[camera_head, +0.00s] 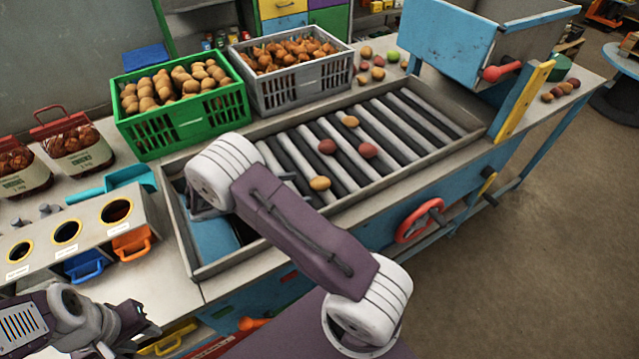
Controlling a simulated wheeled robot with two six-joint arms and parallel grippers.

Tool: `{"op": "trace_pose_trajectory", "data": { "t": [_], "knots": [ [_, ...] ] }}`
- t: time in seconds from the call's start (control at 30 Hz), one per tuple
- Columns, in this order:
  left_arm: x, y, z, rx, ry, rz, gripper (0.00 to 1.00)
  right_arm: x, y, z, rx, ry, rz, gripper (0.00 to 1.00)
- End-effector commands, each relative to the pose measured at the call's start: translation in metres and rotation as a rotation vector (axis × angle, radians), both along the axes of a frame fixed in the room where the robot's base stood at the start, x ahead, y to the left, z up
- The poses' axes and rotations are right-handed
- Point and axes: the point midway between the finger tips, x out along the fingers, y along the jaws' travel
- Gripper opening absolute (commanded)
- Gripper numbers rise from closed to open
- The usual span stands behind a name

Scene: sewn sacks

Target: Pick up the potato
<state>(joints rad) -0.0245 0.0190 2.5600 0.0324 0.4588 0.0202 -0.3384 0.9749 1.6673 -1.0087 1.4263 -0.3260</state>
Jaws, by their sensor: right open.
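Several potatoes lie loose on the roller conveyor (440,118): a yellow-brown one (350,121), a reddish one (327,147), another reddish one (368,150) and a yellowish one (320,183) nearest my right arm. The green crate (190,125) behind holds a heap of brown potatoes (172,85). My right gripper (202,208) is over the left end of the conveyor, left of the loose potatoes, mostly hidden behind my own wrist; no potato shows in it. My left gripper (130,328) is low at the bottom left, away from the potatoes; its jaw opening is unclear.
A grey crate (285,95) of onion-like produce stands beside the green one. Filled bags (75,145), a teal scoop (115,184) and a box with round holes (90,230) are at left. A blue hopper (447,40) stands at the back right. More round produce lies behind the conveyor.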

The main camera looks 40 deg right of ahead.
Motion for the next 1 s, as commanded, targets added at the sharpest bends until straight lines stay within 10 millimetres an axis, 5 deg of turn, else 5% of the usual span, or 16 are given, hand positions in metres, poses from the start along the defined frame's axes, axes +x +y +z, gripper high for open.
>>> {"op": "trace_pose_trajectory", "data": {
  "t": [0.5,0.77,1.0],
  "knots": [
    [0.0,0.0,0.017,0.0,0.0,0.0,0.36,-0.01,-0.067,-0.019,0.0,0.002,-0.004,0.7],
    [0.0,0.0,0.016,0.0,0.0,0.0,0.36,-0.009,-0.071,-0.022,0.001,-0.001,0.0,0.7],
    [0.0,0.0,0.016,0.0,0.0,0.0,0.36,-0.009,-0.071,-0.022,0.001,-0.001,-0.001,0.09]
  ]
}}
